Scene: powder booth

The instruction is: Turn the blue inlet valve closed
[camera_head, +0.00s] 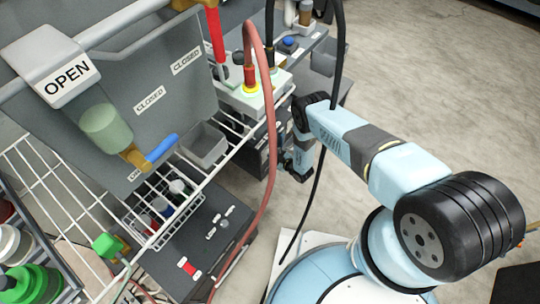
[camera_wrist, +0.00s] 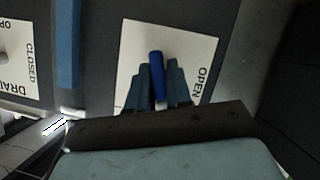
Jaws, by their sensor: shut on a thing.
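In the wrist view a dark blue valve handle (camera_wrist: 156,72) stands out over a white plate (camera_wrist: 190,40). The word OPEN is printed at the plate's right side. My gripper (camera_wrist: 159,80) is shut on this handle, with one blue-grey finger on each side of it. The handle's base and pivot are hidden behind the fingers. In the head view my forearm reaches down to the side of a dark cabinet (camera_head: 262,135). My fingers and the held handle cannot be made out there.
In the wrist view a blue bar (camera_wrist: 68,42) and a DRAIN plate marked CLOSED (camera_wrist: 20,65) are at the left. In the head view a red hose (camera_head: 271,150) and a black cable (camera_head: 338,50) hang near my arm. The floor (camera_head: 430,80) at the right is clear.

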